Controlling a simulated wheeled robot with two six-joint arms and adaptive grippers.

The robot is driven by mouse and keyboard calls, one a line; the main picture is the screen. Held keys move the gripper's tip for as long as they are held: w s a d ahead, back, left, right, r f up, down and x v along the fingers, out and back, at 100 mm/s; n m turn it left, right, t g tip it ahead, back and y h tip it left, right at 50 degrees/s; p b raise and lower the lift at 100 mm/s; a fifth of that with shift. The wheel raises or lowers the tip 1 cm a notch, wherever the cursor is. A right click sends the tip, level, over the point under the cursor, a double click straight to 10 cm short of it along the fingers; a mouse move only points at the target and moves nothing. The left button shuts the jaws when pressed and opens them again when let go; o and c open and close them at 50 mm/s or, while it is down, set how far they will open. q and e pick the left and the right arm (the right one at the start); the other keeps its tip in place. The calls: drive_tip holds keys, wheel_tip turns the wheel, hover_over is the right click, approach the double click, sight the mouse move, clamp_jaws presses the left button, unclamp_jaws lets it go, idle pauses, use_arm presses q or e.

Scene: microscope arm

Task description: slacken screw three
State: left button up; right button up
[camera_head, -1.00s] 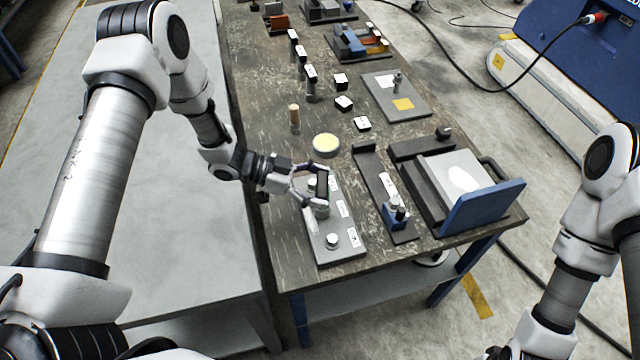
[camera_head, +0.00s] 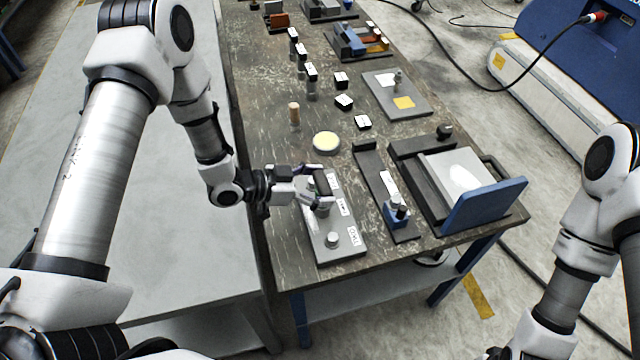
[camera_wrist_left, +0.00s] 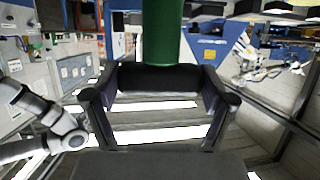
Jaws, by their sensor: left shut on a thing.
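A grey plate (camera_head: 313,246) with round metal screw heads and small white labels lies near the front left edge of the bench. One silver screw head (camera_head: 332,240) stands bare at its near end. My left gripper (camera_head: 322,187) is over the middle of the plate, shut on a dark handle-like piece (camera_head: 322,184). This dark piece (camera_wrist_left: 160,78) also spans the fingers in the left wrist view. A silver knob shows below the fingers; I cannot tell whether the dark piece touches it. The labels are too small to tell which screw is three. My right gripper is out of view.
A dark rail with a blue-based part (camera_head: 397,214) and a vise-like block with a blue plate (camera_head: 484,206) stand to the right. A round yellow-topped disc (camera_head: 326,142) and a wooden peg (camera_head: 294,114) are behind. A green cylinder (camera_wrist_left: 162,30) shows in the wrist view.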

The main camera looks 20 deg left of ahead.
use_arm(q)
drive_tip(key=shift+r+m+g, duration=0.15)
drive_tip(key=shift+m+g, duration=0.25)
drive_tip(key=shift+r+p, duration=2.35)
drive_tip(key=shift+r, duration=0.6)
